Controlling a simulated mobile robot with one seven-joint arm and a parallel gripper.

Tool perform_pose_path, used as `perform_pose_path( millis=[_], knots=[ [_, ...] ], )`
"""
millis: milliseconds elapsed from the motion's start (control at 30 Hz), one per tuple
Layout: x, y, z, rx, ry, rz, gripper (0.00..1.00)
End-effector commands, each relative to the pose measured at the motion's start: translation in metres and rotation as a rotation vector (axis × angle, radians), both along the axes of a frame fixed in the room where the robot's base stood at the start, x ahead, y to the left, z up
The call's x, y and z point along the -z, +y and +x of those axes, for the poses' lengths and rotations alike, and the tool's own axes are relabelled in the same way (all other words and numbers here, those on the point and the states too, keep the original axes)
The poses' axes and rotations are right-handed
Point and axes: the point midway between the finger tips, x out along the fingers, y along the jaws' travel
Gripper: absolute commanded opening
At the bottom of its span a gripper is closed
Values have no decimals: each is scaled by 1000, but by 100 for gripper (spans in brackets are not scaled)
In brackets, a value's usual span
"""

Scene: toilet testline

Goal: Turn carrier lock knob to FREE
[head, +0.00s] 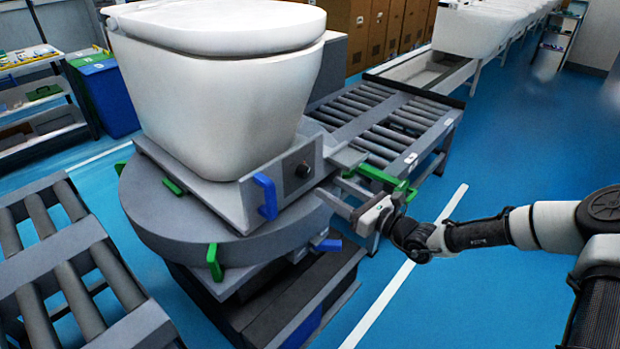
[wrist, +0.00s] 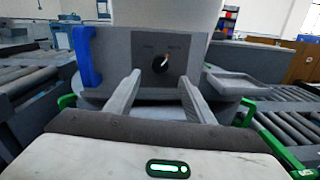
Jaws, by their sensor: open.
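The carrier lock knob (head: 303,170) is a small black round knob on the grey front panel of the carrier under the white toilet (head: 215,90). In the wrist view the knob (wrist: 160,63) has a pointer line, whitish with an orange tip, tilted up and to the right. The labels around it are too small to read. My gripper (head: 335,196) is open and empty, in front of the panel and apart from the knob. In the wrist view its two fingers (wrist: 157,88) point at the panel, one on each side below the knob.
A blue handle (head: 266,196) stands left of the knob panel. Green levers (head: 382,178) sit to the right, near my gripper. The carrier rests on a round grey turntable (head: 180,222). Roller conveyors lie at left (head: 75,265) and behind (head: 385,125). Blue floor is free at right.

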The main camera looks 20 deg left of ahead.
Motion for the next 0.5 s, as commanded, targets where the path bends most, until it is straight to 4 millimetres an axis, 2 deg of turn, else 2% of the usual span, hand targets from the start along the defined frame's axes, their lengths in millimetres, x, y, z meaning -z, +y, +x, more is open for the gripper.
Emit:
perform_pose_path(
  millis=[33,200,300,500],
  knots=[
    [2,12,4,-2,-1,0,49],
    [2,44,19,-3,-1,0,49],
    [1,59,27,-2,-1,0,49],
    [1,77,36,-1,-1,-1,49]
  ],
)
